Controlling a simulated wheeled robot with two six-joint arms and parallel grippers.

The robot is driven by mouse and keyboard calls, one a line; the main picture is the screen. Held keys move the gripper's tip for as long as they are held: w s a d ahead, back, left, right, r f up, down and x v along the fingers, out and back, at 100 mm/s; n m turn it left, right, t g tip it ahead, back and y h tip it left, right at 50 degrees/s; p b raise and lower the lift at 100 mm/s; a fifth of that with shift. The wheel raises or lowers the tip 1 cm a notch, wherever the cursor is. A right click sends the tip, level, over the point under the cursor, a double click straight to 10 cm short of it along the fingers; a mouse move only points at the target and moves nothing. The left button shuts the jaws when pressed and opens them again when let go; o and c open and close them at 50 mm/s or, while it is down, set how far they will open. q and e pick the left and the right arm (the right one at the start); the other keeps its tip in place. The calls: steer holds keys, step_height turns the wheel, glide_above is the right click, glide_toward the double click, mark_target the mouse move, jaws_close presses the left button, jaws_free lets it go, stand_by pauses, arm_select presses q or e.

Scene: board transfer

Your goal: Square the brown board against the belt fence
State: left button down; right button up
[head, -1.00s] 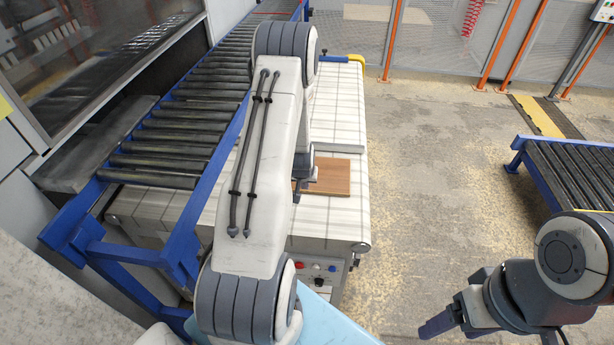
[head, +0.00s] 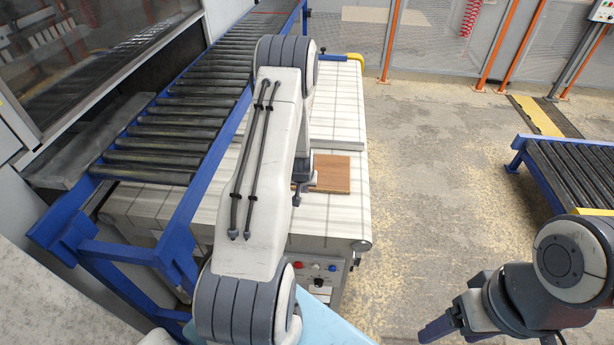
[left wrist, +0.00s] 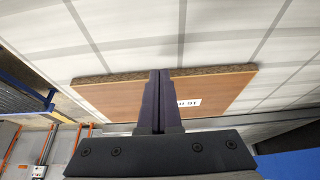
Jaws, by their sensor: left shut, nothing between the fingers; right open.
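The brown board (head: 333,173) lies flat on the white belt (head: 335,217), right of my left arm in the head view. My arm hides its left part. In the left wrist view the board (left wrist: 110,97) shows its dark edge and a white printed label (left wrist: 188,103). My left gripper (head: 297,198) is at the board's left side, shut and empty. In the left wrist view its closed fingers (left wrist: 159,75) overlap the board's edge; I cannot tell whether they touch it. My right gripper (head: 437,329) is open, away from the belt at lower right. I cannot clearly make out the fence.
A roller conveyor (head: 180,130) with blue rails runs along the belt's left. Another roller conveyor (head: 575,175) stands at the right. Bare floor (head: 430,170) lies between. A control panel (head: 318,268) with buttons is on the belt's near side.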

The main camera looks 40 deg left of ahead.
arm_select(q)
steer(key=shift+b+x, duration=0.55)
steer(key=shift+x, duration=0.35)
steer(key=shift+w+a+f+b, duration=0.1)
steer(key=shift+w+a+b, duration=0.05)
steer(key=shift+w+a, duration=0.3)
steer(key=shift+w+a+b, duration=0.15)
steer(key=shift+w+a, duration=0.05)
steer(key=shift+w, duration=0.35)
steer(key=shift+w+a, duration=0.2)
steer(key=shift+w, duration=0.1)
steer(key=shift+w+a+p, duration=0.55)
steer(key=shift+w+p, duration=0.2)
steer(key=shift+w, duration=0.15)
steer(key=shift+w+a+p, duration=0.2)
steer(key=shift+w+p, duration=0.15)
steer(key=shift+p, duration=0.5)
steer(key=shift+s+d+b, duration=0.15)
steer(key=shift+s+b, duration=0.1)
steer(key=shift+b, duration=0.45)
steer(key=shift+s+d+b, duration=0.25)
steer(key=shift+s+b, duration=0.2)
steer(key=shift+b, duration=0.1)
steer(key=shift+s+d+b, duration=0.3)
steer(key=shift+s+b, duration=0.15)
steer(key=shift+b, duration=0.05)
